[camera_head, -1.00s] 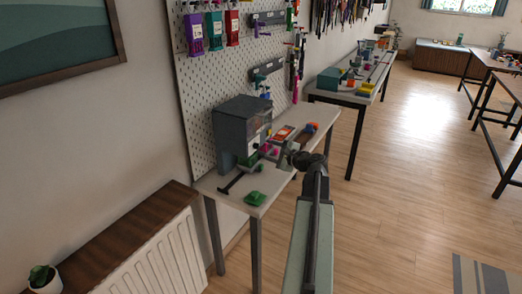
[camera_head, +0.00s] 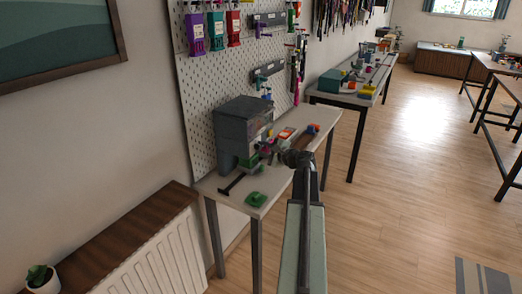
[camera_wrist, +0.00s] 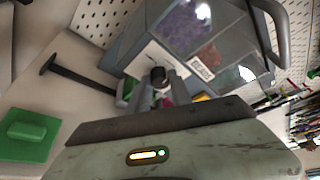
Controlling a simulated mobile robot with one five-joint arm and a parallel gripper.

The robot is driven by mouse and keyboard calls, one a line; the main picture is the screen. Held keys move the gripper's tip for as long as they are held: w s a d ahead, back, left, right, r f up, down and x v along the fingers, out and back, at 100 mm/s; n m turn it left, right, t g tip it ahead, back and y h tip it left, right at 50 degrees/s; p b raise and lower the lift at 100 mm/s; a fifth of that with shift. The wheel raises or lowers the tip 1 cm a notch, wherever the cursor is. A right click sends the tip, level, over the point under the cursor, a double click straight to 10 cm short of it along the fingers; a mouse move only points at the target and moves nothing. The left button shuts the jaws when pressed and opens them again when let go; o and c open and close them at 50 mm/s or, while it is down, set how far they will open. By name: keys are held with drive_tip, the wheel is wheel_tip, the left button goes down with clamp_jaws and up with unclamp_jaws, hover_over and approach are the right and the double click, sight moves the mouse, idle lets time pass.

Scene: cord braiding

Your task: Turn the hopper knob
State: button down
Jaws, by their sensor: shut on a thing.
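The hopper (camera_head: 232,128) is a grey box with a clear front, standing on the narrow white table against the pegboard. In the wrist view its clear window (camera_wrist: 195,35) shows purple and reddish contents. A dark round knob (camera_wrist: 158,74) sits low on its front. My gripper (camera_wrist: 159,88) is at the knob, with a finger on each side, shut on it. In the head view my gripper (camera_head: 268,150) reaches the hopper's lower front and is small. The knob's turn angle cannot be told.
A green block (camera_head: 255,198) lies near the table's front edge. A black T-shaped bar (camera_wrist: 78,75) sticks out beside the hopper. Small coloured items and a brown tray (camera_head: 306,133) lie right of my gripper. A white radiator (camera_head: 155,255) stands at the lower left.

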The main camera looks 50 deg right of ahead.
drive_tip(key=shift+a+f+n+t+h+b, duration=0.1)
drive_tip(key=shift+f+n+t+h+b, duration=0.25)
drive_tip(key=shift+n+b, duration=0.85)
drive_tip(key=n+t+b, duration=0.1)
drive_tip(key=n+b, duration=0.1)
drive_tip(key=shift+f+h+b, duration=0.2)
drive_tip(key=shift+h+b, duration=0.1)
drive_tip(key=shift+h, duration=0.05)
drive_tip(key=n+t+b, duration=0.1)
drive_tip(key=n+b, duration=0.2)
drive_tip(key=n, duration=0.1)
drive_tip(key=shift+t, duration=0.35)
drive_tip(key=shift+n+t+b, duration=0.3)
drive_tip(key=shift+n+b, duration=0.55)
drive_tip(key=shift+n, duration=0.25)
drive_tip(key=shift+r, duration=0.1)
drive_tip(key=c, duration=1.2)
unclamp_jaws()
drive_tip(key=shift+o, duration=0.2)
drive_tip(key=shift+s, duration=0.1)
